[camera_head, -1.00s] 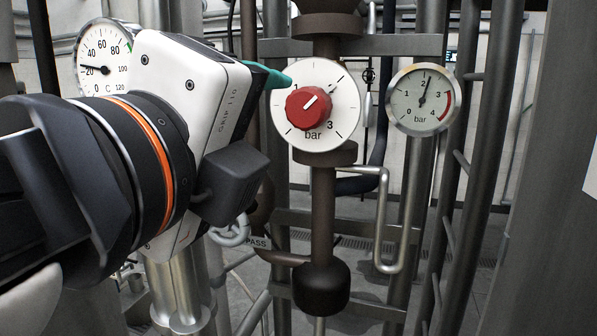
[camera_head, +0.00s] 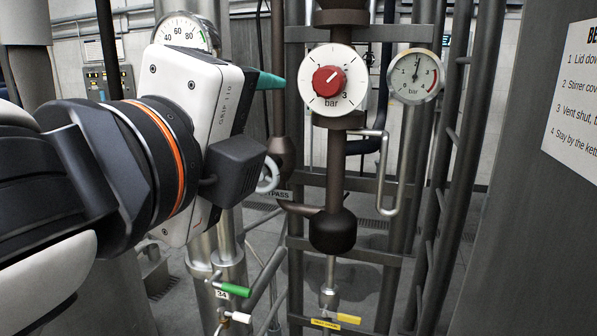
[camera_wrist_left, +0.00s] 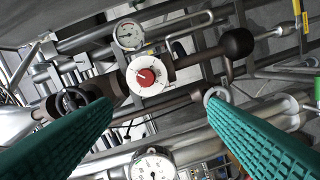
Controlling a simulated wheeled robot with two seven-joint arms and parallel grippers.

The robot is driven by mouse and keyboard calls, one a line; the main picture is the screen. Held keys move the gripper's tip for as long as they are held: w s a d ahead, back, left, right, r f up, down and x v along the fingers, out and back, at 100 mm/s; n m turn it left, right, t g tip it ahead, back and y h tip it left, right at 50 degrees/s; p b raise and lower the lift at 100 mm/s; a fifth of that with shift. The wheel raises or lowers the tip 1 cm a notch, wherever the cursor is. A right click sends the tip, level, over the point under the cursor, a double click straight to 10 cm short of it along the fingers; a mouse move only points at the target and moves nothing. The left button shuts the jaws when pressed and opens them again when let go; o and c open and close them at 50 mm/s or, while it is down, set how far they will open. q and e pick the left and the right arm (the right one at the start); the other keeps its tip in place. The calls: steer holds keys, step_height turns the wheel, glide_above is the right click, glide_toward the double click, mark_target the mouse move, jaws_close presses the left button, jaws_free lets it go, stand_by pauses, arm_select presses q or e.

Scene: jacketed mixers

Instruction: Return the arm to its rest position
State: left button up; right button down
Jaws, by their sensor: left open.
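My left arm comes in from the left in the head view, with the white gripper body in front of the pipework. One green fingertip of my left gripper (camera_head: 270,80) shows, pointing right towards the dial with the red knob (camera_head: 329,81). In the left wrist view my left gripper (camera_wrist_left: 160,125) has two green fingers spread wide apart with nothing between them. The red knob (camera_wrist_left: 146,77) on its white dial (camera_wrist_left: 133,87) shows beyond the fingers, apart from them. My right gripper is in neither view.
A pressure gauge (camera_head: 415,76) is right of the knob. A temperature gauge (camera_head: 184,33) is partly hidden behind my gripper. Below are a green-handled valve (camera_head: 235,289) and a yellow-handled one (camera_head: 348,318). A notice (camera_head: 577,95) hangs at the right. Upright pipes stand close by.

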arm_select(q)
steer(key=w+a+f+n+g, duration=0.15)
steer(key=w+f+n, duration=0.25)
steer(key=f, duration=0.6)
steer(key=w+a+f+n+g, duration=0.1)
steer(key=w+f+n+g, duration=0.25)
steer(key=f, duration=0.55)
steer(key=s+a+f+n+g+y, duration=0.15)
steer(key=f+n, duration=0.25)
steer(key=f, duration=0.6)
steer(key=a+f+n+g+y, duration=0.1)
steer(key=a+f+n, duration=0.25)
steer(key=f, duration=0.55)
steer(key=s+a+f+n+g+y, duration=0.1)
steer(key=s+a+f+n+g, duration=0.25)
steer(key=s+f, duration=0.65)
steer(key=s+a+f+n+g+y, duration=0.2)
steer(key=s+a+f+n, duration=0.3)
steer(key=s+f, duration=0.5)
step_height(320, 180, down, 28)
steer(key=g, duration=0.1)
steer(key=s+a+f+g, duration=0.1)
steer(key=s+a+f, duration=0.2)
steer(key=s+f, duration=1.2)
steer(key=shift+s+a, duration=0.15)
steer(key=shift+s, duration=0.7)
